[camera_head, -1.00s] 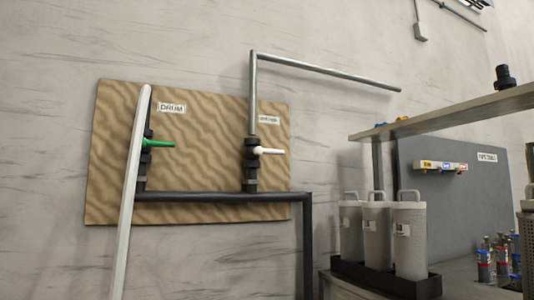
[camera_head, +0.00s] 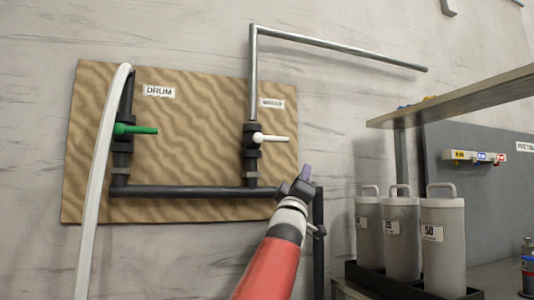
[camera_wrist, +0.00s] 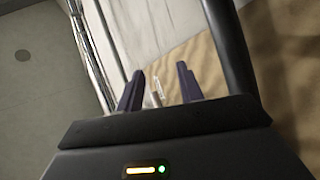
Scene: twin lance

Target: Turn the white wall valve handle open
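The white valve handle (camera_head: 272,139) points sideways to the right from its black valve body on the metal riser pipe, on a brown wavy wall panel (camera_head: 200,150). My gripper (camera_head: 306,172) is below and to the right of the handle in the head view, apart from it in the picture. In the wrist view my gripper (camera_wrist: 160,88) shows two dark fingers spread apart with nothing held between them. A small pale piece (camera_wrist: 156,92) shows beyond the gap; I cannot tell if it is the handle.
A green valve handle (camera_head: 140,130) sits to the left under the DRUM label (camera_head: 159,91). A pale pole (camera_head: 98,200) stands in front of the panel's left side. Grey canisters (camera_head: 402,235) stand in a black tray below a shelf (camera_head: 460,96) at right.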

